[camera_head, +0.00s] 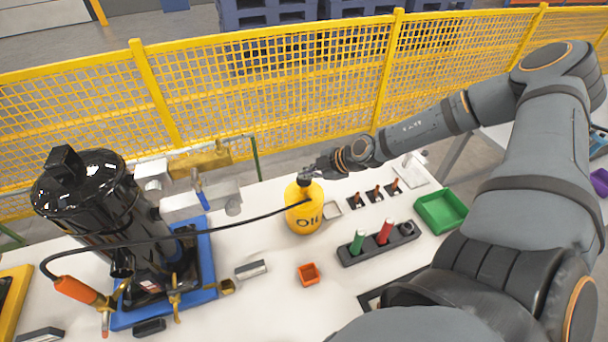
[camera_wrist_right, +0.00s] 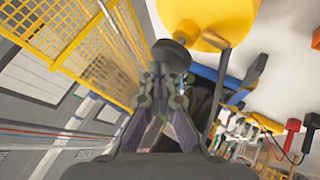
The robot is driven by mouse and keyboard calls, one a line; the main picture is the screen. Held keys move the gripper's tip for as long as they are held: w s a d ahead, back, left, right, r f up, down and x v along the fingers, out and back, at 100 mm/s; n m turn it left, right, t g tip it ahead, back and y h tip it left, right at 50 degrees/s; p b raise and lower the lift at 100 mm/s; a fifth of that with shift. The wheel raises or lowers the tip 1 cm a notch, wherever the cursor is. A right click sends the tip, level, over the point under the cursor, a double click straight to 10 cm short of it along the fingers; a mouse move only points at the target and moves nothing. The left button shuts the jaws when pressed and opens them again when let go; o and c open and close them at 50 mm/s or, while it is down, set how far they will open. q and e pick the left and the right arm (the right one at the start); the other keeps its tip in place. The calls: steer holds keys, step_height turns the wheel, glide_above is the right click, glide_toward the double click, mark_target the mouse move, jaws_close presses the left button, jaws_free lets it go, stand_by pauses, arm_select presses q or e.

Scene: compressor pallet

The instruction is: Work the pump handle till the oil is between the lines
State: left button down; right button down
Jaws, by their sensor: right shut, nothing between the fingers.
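The yellow oil can (camera_head: 304,212), marked "Oil", stands upright on the white table with a dark pump top (camera_head: 304,178). A black hose runs left from it to an orange-handled piece (camera_head: 78,290) by the compressor. The black compressor (camera_head: 95,205) stands on a blue base at the left. My right gripper (camera_head: 316,172) is at the pump top, shut and empty. In the wrist view its fingertips (camera_wrist_right: 168,72) point at a dark round knob (camera_wrist_right: 172,54), beside the yellow can (camera_wrist_right: 205,14). I cannot tell whether they touch. The oil level and its lines cannot be made out. My left gripper is out of view.
A black holder (camera_head: 378,245) with a green and a red piece stands right of the can. A green tray (camera_head: 442,210), a small orange bin (camera_head: 309,274) and a grey block (camera_head: 251,269) lie around. Yellow mesh fence (camera_head: 270,85) runs behind the table.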

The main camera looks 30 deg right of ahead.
steer(key=shift+f+b, duration=0.35)
steer(key=shift+f, duration=0.1)
stand_by(0.5)
steer(key=shift+r+p, duration=2)
steer(key=shift+r, duration=0.1)
step_height(320, 180, up, 5)
steer(key=p, duration=0.5)
steer(key=shift+w, duration=0.1)
